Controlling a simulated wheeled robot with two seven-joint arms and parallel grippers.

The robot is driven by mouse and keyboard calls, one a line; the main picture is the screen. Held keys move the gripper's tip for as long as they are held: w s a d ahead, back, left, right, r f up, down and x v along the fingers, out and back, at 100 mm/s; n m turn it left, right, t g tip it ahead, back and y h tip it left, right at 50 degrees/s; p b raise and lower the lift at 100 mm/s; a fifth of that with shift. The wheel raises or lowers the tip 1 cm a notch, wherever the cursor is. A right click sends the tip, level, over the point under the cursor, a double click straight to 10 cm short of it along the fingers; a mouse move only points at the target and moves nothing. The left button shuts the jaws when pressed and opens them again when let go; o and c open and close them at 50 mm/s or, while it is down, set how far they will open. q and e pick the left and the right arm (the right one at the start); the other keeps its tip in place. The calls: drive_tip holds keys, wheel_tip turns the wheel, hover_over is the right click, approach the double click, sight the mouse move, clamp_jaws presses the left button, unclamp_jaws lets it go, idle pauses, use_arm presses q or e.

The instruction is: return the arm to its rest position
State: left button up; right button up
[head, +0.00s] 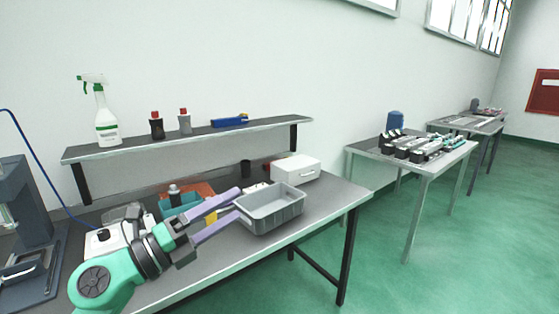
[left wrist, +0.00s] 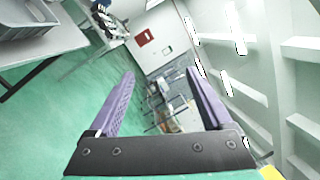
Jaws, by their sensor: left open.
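My left arm, green and black, comes in from the lower left in the head view. Its gripper (head: 238,207) has two purple fingers spread apart, with nothing held between them. In the head view the fingers reach toward the left side of a grey bin (head: 270,222) on the workbench; whether they touch it I cannot tell. In the left wrist view the open gripper (left wrist: 160,90) has clear space between its fingers, with the far room behind. My right gripper is not in view.
The workbench (head: 330,200) holds a white box (head: 295,168), a teal container (head: 180,205) and a machine (head: 25,225) at left. A shelf (head: 215,131) above carries a spray bottle (head: 105,118) and small bottles. Further tables (head: 440,163) with castings stand at right; green floor between is clear.

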use_arm(q)
drive_tip(key=w+a+f+n+t+y, duration=0.2)
drive_tip(key=a+n+t+y, duration=0.75)
drive_tip(key=n, duration=0.75)
drive_tip(key=s+a+f+n+g+y, duration=0.2)
drive_tip(key=a+f+n+g+y, duration=0.3)
drive_tip(key=f, duration=0.5)
drive_tip(key=s+a+f+n+g+y, duration=0.35)
drive_tip(key=f+n+g, duration=0.2)
drive_tip(key=f, duration=0.45)
drive_tip(key=s+d+f+n+g+h, duration=0.4)
drive_tip(key=s+f+g, duration=0.5)
drive_tip(key=s+f, duration=0.75)
wheel_tip(320, 180, down, 24)
drive_tip(key=s+r+m+g+y, duration=0.1)
drive_tip(key=s, duration=0.2)
drive_tip(key=s+a+f+g, duration=0.1)
drive_tip(key=s+a+f, duration=0.1)
drive_tip(key=s+f, duration=1.1)
drive_tip(key=s, duration=0.2)
drive_tip(key=shift+s+f, duration=0.3)
drive_tip(key=shift+s, duration=0.1)
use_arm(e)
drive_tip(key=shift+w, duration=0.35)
